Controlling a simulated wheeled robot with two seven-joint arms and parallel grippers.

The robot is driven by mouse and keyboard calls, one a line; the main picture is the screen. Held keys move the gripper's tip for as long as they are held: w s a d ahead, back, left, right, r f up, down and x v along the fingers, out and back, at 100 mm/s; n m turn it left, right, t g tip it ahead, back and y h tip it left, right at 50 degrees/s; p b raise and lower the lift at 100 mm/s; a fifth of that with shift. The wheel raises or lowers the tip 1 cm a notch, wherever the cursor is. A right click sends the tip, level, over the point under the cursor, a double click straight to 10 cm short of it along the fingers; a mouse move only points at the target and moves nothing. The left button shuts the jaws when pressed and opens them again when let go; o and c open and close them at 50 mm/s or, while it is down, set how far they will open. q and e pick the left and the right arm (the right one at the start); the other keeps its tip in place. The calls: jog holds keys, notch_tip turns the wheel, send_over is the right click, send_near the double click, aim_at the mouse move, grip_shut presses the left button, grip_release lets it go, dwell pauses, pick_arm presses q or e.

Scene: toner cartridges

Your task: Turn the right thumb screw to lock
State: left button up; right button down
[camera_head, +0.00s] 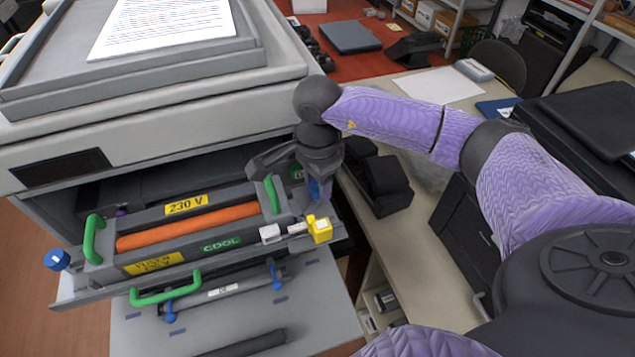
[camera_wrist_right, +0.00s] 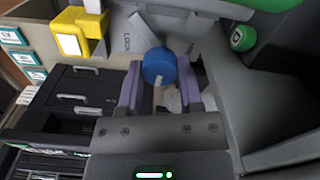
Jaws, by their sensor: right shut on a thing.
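The right thumb screw (camera_wrist_right: 159,66) is a blue knob with a white mark in the right wrist view. It sits between the two purple fingers of my right gripper (camera_wrist_right: 159,88), which is shut on it. A panel with lettering that seems to read "LOCK" (camera_wrist_right: 128,42) is just behind the knob. In the head view my right gripper (camera_head: 316,186) points down at the right end of the pulled-out fuser unit (camera_head: 190,230), and the screw is mostly hidden there. The left thumb screw (camera_head: 57,259), blue with a white mark, stands at the unit's left end. My left gripper is not in view.
A yellow block (camera_head: 320,231) sits close to my right gripper at the unit's front right corner. Green handles (camera_head: 92,238) rise from the unit. The printer body (camera_head: 160,100) is behind it. A desk (camera_head: 385,235) with black objects lies to the right.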

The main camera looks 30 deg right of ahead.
jog(key=m, duration=0.5)
jog(key=shift+m+b, duration=0.3)
jog(key=shift+m, duration=0.6)
jog(key=shift+c, duration=1.3)
grip_release()
notch_tip(320, 180, up, 10)
jog(key=d+n+y+p, duration=0.4)
jog(key=y, duration=0.1)
jog(key=shift+t, duration=0.4)
jog(key=x, duration=0.7)
jog(key=d+p+x, duration=0.1)
jog(key=x, duration=0.2)
jog(key=shift+s+a+f, duration=0.15)
jog(key=shift+s+f, duration=0.2)
jog(key=shift+f, duration=0.1)
